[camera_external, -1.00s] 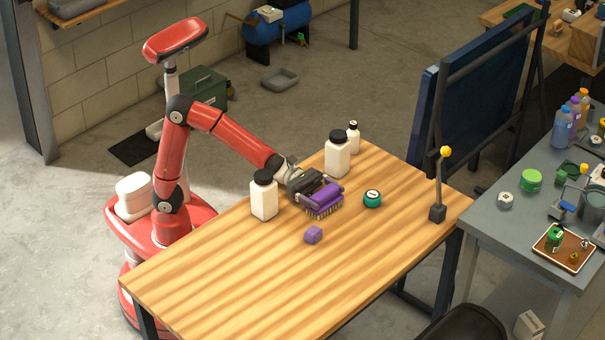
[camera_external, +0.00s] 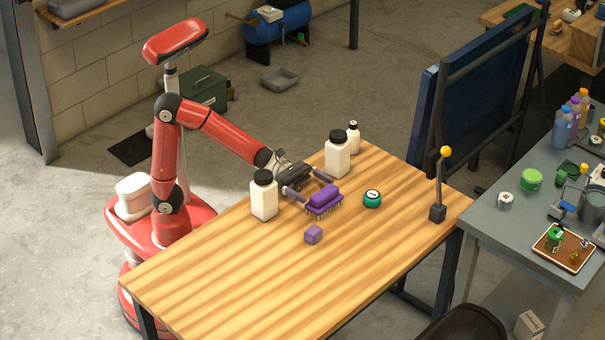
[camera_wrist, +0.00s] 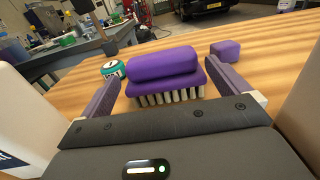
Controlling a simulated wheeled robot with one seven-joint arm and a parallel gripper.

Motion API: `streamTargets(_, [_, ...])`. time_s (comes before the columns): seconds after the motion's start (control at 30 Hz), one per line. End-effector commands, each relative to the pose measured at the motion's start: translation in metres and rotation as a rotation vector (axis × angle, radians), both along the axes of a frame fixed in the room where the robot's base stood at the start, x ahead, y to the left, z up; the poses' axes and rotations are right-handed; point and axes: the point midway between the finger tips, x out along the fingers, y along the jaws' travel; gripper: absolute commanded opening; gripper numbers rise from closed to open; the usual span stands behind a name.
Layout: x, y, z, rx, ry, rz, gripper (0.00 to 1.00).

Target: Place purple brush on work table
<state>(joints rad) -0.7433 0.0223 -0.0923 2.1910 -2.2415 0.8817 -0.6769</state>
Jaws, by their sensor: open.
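The purple brush (camera_external: 324,199) rests bristles down on the wooden work table (camera_external: 240,270). In the wrist view the purple brush (camera_wrist: 164,72) lies just ahead of my gripper, with its pale bristles toward the tabletop. My gripper (camera_external: 307,183) is open and empty, behind the brush on my robot's side. In the wrist view the two purple-grey fingers of my gripper (camera_wrist: 166,98) are spread wide, with the brush between and beyond their tips. The brush looks free of both fingers.
A purple cube (camera_external: 313,235) and a teal round item (camera_external: 372,199) lie near the brush. White black-capped bottles (camera_external: 264,196) and (camera_external: 338,155) flank my gripper. A lever with a yellow knob (camera_external: 439,190) stands at the right end. The table's front left is clear.

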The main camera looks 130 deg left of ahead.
Motion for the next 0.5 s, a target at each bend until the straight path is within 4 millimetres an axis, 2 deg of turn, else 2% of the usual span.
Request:
streamTargets(0.03, [-0.012, 0.0, 0.0, 0.002, -0.002, 0.002, 1.0])
streamTargets(0.2, [-0.046, 0.0, 0.0, 0.0, -0.001, 0.002, 1.0])
streamTargets(0.33, [-0.062, 0.0, 0.0, 0.001, 0.0, 0.001, 1.0])
streamTargets(0.5, [-0.071, 0.0, 0.0, -0.001, -0.001, 0.0, 1.0])
